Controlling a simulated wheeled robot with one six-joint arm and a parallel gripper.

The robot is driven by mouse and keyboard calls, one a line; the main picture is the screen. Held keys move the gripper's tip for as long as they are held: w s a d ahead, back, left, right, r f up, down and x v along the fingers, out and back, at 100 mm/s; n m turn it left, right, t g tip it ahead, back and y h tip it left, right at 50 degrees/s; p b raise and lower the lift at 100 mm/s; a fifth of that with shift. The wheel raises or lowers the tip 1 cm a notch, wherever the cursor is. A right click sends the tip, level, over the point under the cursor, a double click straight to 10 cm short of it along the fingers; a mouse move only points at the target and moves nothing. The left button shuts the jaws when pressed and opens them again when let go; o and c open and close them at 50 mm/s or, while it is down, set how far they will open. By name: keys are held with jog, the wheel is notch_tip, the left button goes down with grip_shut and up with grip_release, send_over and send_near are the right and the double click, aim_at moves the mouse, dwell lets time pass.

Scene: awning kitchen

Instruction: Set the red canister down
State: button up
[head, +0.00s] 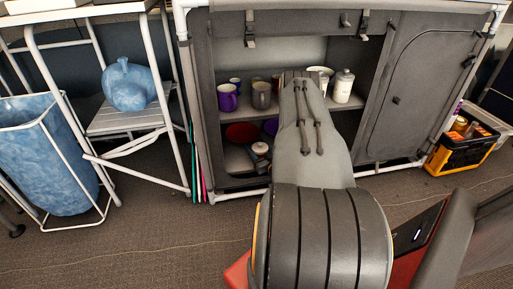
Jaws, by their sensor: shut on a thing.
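I cannot make out a red canister; it may be hidden behind my arm, which reaches into the open part of the grey fabric cabinet (230,50). My gripper is hidden beyond the end of my arm, so neither its fingers nor anything in them shows. A dark red rounded thing (241,132) lies on the cabinet's lower shelf, left of my arm.
The upper shelf holds a purple mug (228,98), a grey mug (261,95) and a white lidded canister (343,87). The cabinet's right door (418,85) is closed.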

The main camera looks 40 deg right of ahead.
jog(key=o, duration=1.1)
jog(key=shift+s+r, duration=0.1)
jog(key=shift+r, duration=0.05)
jog(key=p+v, duration=0.5)
jog(key=v, duration=0.6)
jog(key=shift+s+a, duration=0.1)
jog(key=shift+s, duration=0.3)
